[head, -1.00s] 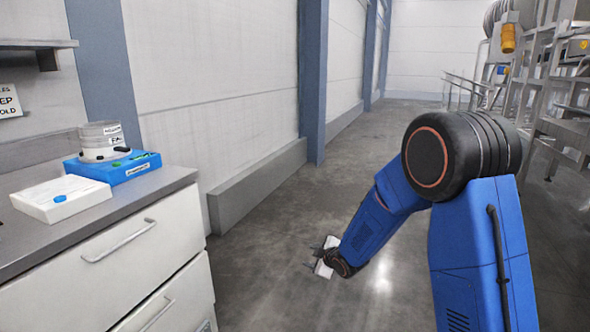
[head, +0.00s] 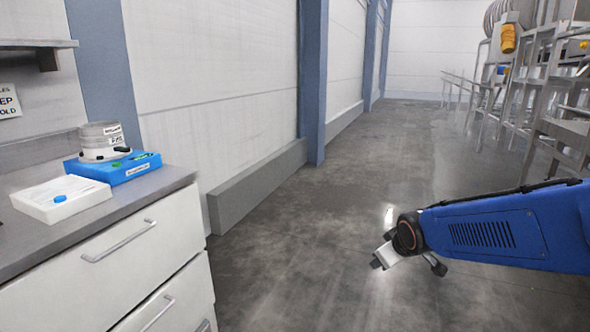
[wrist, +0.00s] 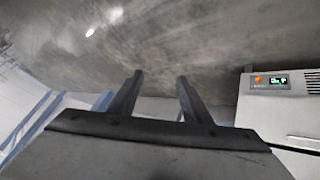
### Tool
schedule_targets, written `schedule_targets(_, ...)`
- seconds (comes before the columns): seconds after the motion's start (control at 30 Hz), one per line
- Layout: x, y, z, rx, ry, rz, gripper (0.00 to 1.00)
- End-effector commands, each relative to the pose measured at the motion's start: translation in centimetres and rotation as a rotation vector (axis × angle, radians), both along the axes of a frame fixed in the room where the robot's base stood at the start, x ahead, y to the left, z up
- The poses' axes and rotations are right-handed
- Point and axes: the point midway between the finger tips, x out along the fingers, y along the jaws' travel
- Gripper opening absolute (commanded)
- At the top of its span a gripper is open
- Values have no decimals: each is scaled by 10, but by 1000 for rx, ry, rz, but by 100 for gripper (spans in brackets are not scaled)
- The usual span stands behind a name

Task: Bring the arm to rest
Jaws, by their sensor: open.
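My blue arm (head: 490,235) reaches in from the right edge of the head view, lying low and nearly level. My gripper (head: 408,272) is at its left end, above the bare grey floor and well clear of the counter. In the wrist view my gripper (wrist: 159,85) shows two dark fingers standing apart with nothing between them. It is open and empty.
A grey-topped counter (head: 125,212) with white drawers stands at the left. On it are a blue tray (head: 135,170), a stacked round grey device (head: 102,141) and a white box (head: 62,198). Metal racks (head: 545,110) stand at the right. The middle floor is open.

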Motion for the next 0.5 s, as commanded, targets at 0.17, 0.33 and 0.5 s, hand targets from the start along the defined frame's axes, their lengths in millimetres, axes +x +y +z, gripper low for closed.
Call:
schedule_targets(0.17,-58,-20,15,54,53,-113,44)
schedule_targets(0.33,-113,-33,23,109,109,-214,44)
schedule_targets(0.5,-171,-41,25,166,167,-311,44)
